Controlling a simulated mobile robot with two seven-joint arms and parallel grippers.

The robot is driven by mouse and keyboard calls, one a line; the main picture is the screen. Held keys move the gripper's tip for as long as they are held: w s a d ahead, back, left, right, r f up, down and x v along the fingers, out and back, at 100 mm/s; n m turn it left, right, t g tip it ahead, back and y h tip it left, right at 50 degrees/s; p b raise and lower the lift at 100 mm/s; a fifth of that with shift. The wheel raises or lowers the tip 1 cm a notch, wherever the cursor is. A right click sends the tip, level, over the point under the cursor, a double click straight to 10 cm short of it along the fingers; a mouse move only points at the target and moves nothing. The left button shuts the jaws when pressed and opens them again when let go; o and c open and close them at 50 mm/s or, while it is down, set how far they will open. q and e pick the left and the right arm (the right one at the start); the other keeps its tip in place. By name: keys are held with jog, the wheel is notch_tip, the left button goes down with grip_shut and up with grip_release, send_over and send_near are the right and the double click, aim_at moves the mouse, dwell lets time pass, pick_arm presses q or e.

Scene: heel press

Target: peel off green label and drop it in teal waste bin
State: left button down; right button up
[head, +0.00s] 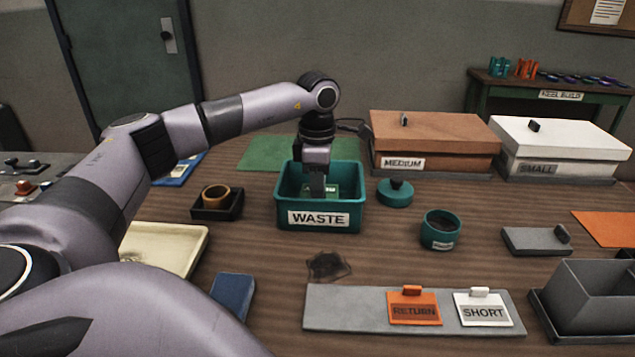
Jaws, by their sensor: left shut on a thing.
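The teal waste bin (291,219), marked WASTE, stands on the table at the middle. My left gripper (318,192) points down into the bin's opening, with its fingertips below the rim. It is shut on the green label (331,190), which shows as a small green piece with pale marks at the fingertips, inside the bin. The bin's front wall hides the lower part of it, so I cannot tell whether it touches the floor. My right gripper is not in view.
A grey plate (345,308) at the front bears an orange RETURN tag (414,308) and a white SHORT tag (483,309). A teal pot (440,232) and its lid (396,193) stand right of the bin. A brown MEDIUM box (440,145) stands behind.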

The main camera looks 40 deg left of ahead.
pick_arm(q)
jog(key=shift+f, duration=0.45)
jog(key=c, duration=0.7)
grip_release()
jog(key=shift+r, duration=0.1)
notch_tip(320, 180, up, 5)
jog(key=p, duration=0.4)
jog(key=shift+f, duration=0.2)
jog(key=shift+r+p, duration=0.3)
jog(key=shift+r, duration=0.85)
